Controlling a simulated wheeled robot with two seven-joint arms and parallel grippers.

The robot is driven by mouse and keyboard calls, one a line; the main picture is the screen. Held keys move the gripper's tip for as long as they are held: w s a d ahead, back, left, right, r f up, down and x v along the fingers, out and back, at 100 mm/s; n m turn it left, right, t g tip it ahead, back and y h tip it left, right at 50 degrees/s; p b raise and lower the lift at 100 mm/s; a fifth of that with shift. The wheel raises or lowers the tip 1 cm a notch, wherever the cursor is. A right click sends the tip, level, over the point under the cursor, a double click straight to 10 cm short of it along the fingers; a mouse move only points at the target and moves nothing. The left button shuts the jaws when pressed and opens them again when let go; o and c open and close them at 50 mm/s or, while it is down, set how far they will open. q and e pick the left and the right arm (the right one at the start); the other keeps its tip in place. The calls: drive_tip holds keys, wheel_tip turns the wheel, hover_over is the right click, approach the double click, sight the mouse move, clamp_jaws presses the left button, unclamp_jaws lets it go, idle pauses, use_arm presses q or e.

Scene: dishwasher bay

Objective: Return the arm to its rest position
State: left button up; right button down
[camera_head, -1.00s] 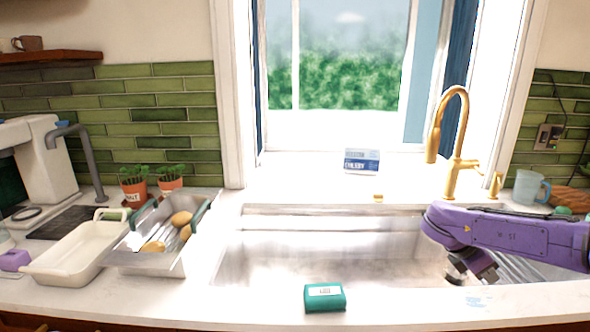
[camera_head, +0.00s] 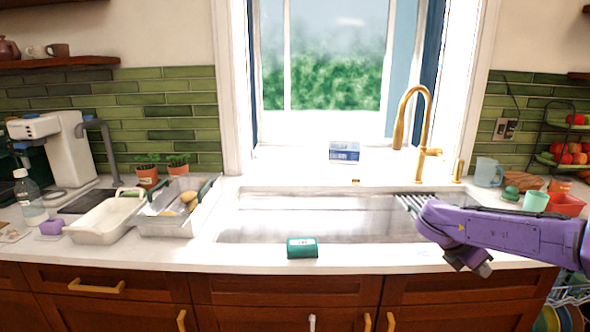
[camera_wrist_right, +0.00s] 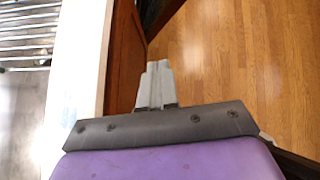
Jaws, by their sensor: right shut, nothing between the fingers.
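My right arm is purple and comes in from the right in the head view, in front of the sink's right end. Its right gripper (camera_head: 484,268) points down by the counter's front edge. In the right wrist view the gripper (camera_wrist_right: 157,72) shows its two grey fingers together, shut and empty, over the wooden floor (camera_wrist_right: 230,60) beside the cabinet front. My left gripper is not in view.
The steel sink (camera_head: 320,220) has a gold faucet (camera_head: 411,130) behind it. A white tray (camera_head: 100,222) and a metal bin (camera_head: 165,224) stand at left. An open rack (camera_head: 572,297) with dishes shows at lower right.

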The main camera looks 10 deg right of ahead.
drive_tip(key=w+a+f+n+t+h, duration=0.2)
drive_tip(key=w+a+n+t, duration=0.15)
drive_tip(key=n, duration=0.55)
drive_tip(key=w+a+f+n+t+h, duration=0.1)
drive_tip(key=w+a+f+n+t, duration=0.2)
drive_tip(key=n, duration=0.7)
drive_tip(key=s+a+f+n+t+y, duration=0.4)
drive_tip(key=a+f+n, duration=0.5)
drive_tip(key=f+n, duration=0.5)
drive_tip(key=s+a+f+n+g+y, duration=0.1)
drive_tip(key=s+a+f+n+y, duration=0.15)
drive_tip(key=s+f+n, duration=0.3)
drive_tip(key=s+a+f+n+g+y, duration=0.1)
drive_tip(key=s+a+f+n, duration=0.35)
drive_tip(key=s, duration=0.25)
drive_tip(key=s+f+n+g, duration=0.2)
drive_tip(key=s+f, duration=0.1)
drive_tip(key=s, duration=0.5)
drive_tip(key=s+f+n+g+y, duration=0.1)
drive_tip(key=s+f, duration=0.3)
drive_tip(key=s, duration=0.4)
drive_tip(key=shift+s+a+n+g, duration=0.25)
drive_tip(key=shift+n+g, duration=0.2)
drive_tip(key=shift+n, duration=0.35)
